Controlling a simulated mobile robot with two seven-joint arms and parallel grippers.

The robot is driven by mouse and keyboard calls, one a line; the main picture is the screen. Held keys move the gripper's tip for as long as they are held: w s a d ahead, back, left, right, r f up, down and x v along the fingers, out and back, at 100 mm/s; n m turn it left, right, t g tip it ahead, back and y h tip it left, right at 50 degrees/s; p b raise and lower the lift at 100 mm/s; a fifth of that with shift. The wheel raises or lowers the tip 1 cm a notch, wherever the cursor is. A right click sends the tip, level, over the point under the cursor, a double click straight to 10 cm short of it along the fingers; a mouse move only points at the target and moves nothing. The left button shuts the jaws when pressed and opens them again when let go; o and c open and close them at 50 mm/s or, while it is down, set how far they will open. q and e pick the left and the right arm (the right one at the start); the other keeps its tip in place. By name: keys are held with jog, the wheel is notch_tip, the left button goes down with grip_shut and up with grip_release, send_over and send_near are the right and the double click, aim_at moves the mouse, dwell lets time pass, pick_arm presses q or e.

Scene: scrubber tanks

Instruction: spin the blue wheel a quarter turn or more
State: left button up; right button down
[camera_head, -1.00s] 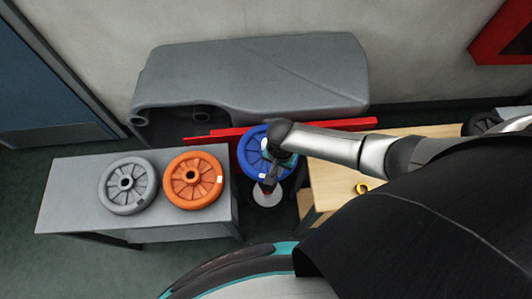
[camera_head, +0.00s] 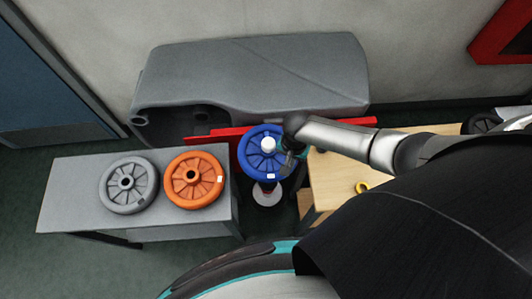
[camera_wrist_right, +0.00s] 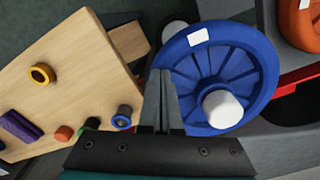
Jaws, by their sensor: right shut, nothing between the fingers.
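My right gripper (camera_head: 287,160) is over the wheel's right edge. In the right wrist view its fingers (camera_wrist_right: 161,95) are shut and empty, overlapping the rim of the blue wheel (camera_wrist_right: 245,72). I cannot tell whether they touch it. My left gripper is not in view.
A grey table (camera_head: 75,190) at left holds a grey wheel (camera_head: 114,187) and an orange wheel (camera_head: 182,192). A wooden table (camera_head: 330,185) stands at right with small coloured parts on it. A red bar (camera_head: 212,134) and a grey machine body (camera_head: 250,75) are behind.

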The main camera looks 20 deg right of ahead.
notch_tip(320, 180, up, 5)
jog(key=p, duration=0.5)
jog(key=shift+f, duration=0.15)
jog(key=shift+r+p, duration=0.25)
jog(key=shift+p, duration=0.1)
jog(key=shift+r, duration=0.9)
